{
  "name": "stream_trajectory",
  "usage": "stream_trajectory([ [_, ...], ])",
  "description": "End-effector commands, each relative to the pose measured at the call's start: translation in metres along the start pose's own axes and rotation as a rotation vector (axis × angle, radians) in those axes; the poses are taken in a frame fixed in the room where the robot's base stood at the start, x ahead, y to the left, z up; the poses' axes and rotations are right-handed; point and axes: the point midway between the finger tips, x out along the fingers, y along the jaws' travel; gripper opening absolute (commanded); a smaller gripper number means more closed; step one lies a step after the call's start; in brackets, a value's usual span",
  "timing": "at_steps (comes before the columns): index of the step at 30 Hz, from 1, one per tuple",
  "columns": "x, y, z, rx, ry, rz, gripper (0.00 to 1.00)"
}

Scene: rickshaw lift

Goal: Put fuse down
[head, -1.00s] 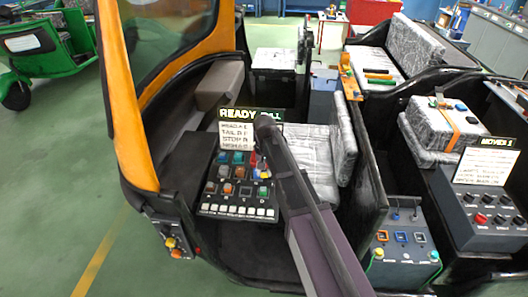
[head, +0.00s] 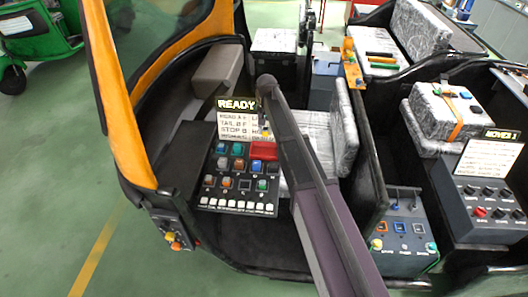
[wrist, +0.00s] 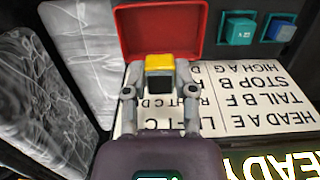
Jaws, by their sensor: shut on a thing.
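My gripper (wrist: 159,85) is shut on a small fuse (wrist: 159,63) with a yellow top and a dark body. In the wrist view the fuse sits between the fingertips, over a white label card (wrist: 235,95) and in front of a red tray-like part (wrist: 190,25). I cannot tell its height above them. In the head view the red part (head: 264,150) is on the button panel (head: 222,182), beside the card (head: 231,128). My arm hides most of the gripper there.
Teal buttons (wrist: 238,29) lie beside the red part. A patterned seat (wrist: 35,95) is close on the left in the wrist view. A grey control box (head: 404,235) stands to the right. A lit READY sign (head: 237,104) stands above the card.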

Motion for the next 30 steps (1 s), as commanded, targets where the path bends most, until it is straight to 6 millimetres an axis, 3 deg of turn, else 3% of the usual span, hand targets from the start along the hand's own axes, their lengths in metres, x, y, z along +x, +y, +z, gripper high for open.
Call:
stream_trajectory([
  [18, 0.053, -0.002, -0.006, -0.003, 0.0, 0.0, 0.12],
  [30, 0.061, -0.003, -0.007, -0.003, 0.0, 0.0, 0.12],
])
